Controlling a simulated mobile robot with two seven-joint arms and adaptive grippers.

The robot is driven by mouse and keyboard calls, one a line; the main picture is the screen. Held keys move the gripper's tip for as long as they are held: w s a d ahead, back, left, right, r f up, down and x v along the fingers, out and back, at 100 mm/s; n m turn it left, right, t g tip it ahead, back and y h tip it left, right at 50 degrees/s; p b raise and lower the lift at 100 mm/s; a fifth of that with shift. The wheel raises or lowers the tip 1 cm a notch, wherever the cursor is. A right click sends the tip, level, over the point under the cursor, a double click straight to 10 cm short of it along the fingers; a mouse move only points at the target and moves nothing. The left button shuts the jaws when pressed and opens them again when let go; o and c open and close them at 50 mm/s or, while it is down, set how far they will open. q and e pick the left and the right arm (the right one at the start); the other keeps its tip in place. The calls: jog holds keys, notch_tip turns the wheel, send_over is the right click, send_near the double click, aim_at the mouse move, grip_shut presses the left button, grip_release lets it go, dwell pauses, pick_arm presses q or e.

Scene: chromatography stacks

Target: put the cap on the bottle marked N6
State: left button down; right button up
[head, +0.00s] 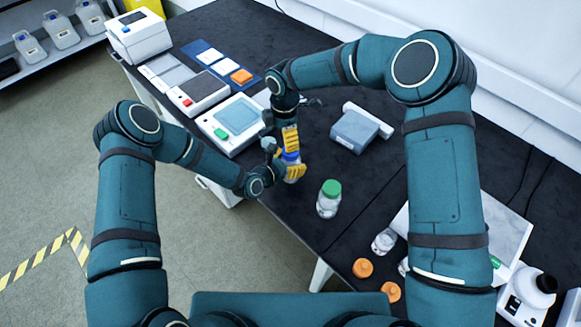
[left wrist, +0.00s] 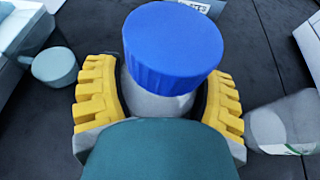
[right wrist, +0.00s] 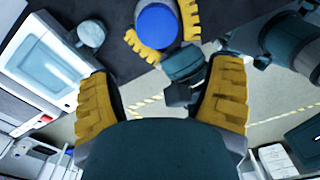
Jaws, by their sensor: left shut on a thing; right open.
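My left gripper (head: 292,172) is shut on a clear bottle (left wrist: 160,102), which stands upright between the yellow fingers. A blue cap (left wrist: 172,45) sits on top of this bottle; it also shows in the right wrist view (right wrist: 157,26). The cap hides the bottle's mouth, and I cannot read any N6 mark. My right gripper (head: 290,140) is directly above the cap, pointing down. In the right wrist view its fingers (right wrist: 160,105) are apart with nothing between them, and the cap lies toward the top of that view.
A green-capped bottle (head: 329,198) stands on the black table to the right. Orange caps (head: 362,268) and a clear bottle (head: 384,241) are near the front edge. A device with a pale screen (head: 236,118) is at the left, and a grey-blue box (head: 358,130) is behind.

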aim_at(290, 164)
jog(key=n, duration=0.4)
jog(key=shift+w+d+f, duration=0.1)
jog(key=shift+d, duration=0.3)
jog(key=n, duration=0.3)
jog(key=d+n, duration=0.1)
jog(key=n, duration=0.1)
jog(key=shift+w, duration=0.25)
jog(key=shift+f, duration=4.05)
jog(key=c, duration=1.3)
jog(key=o, duration=1.3)
